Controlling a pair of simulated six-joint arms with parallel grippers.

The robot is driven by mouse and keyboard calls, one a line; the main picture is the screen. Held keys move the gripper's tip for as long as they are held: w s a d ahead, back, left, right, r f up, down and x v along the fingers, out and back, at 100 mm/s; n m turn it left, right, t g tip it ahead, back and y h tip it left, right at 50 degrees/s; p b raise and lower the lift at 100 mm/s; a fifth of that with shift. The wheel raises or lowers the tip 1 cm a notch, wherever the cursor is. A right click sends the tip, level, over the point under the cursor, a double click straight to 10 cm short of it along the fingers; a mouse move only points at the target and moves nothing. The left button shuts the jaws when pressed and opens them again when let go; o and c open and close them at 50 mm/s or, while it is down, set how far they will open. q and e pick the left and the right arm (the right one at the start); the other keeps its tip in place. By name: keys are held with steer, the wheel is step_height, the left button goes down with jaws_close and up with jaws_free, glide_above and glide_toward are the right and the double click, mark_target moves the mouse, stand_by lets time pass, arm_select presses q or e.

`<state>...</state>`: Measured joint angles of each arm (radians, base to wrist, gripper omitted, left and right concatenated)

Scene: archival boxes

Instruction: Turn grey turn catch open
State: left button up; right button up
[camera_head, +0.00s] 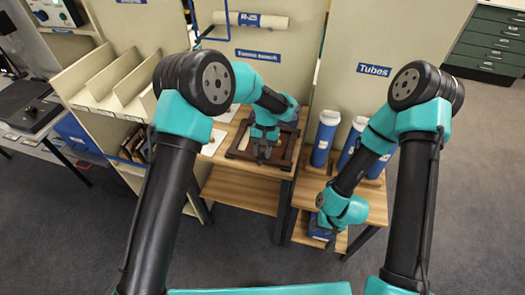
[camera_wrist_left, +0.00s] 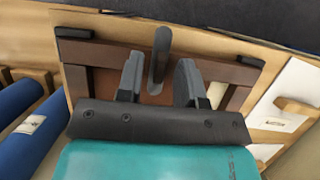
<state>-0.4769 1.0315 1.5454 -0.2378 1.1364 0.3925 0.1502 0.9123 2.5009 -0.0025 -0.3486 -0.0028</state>
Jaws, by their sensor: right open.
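The grey turn catch (camera_wrist_left: 160,55) is a rounded dark grey bar in the left wrist view. It points along the view, over a dark brown wooden frame (camera_wrist_left: 110,56). My left gripper (camera_wrist_left: 159,62) is open, with one finger on each side of the catch's near part. Small gaps show between the fingers and the catch. In the head view my left gripper (camera_head: 262,152) is over the frame (camera_head: 236,153) on the wooden table, and hides the catch. My right gripper (camera_head: 322,232) is open, low in front of the right-hand table.
Blue tubes with white caps (camera_head: 325,138) stand on the right-hand table (camera_head: 308,192). White cards (camera_wrist_left: 290,92) lie right of the frame in the left wrist view. A cream divider shelf (camera_head: 105,85) stands at left. Grey floor in front is clear.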

arm_select(q)
jaws_close()
steer(key=shift+n, duration=0.3)
stand_by(0.3)
steer(key=n+h, duration=0.1)
steer(key=n, duration=0.3)
steer(key=shift+a+h, duration=0.1)
steer(key=shift+h, duration=0.3)
steer(key=n+h, duration=0.1)
steer(key=n, duration=0.3)
steer(key=shift+n+h, duration=0.3)
steer(key=shift+h, duration=0.1)
steer(key=n+t+h, duration=0.1)
steer(key=n, duration=0.3)
steer(key=shift+a+n, duration=0.1)
steer(key=shift+n, duration=0.2)
steer(key=n+t+h, duration=0.1)
steer(key=n, duration=0.3)
steer(key=shift+s+t, duration=0.1)
steer(key=shift+t, duration=0.3)
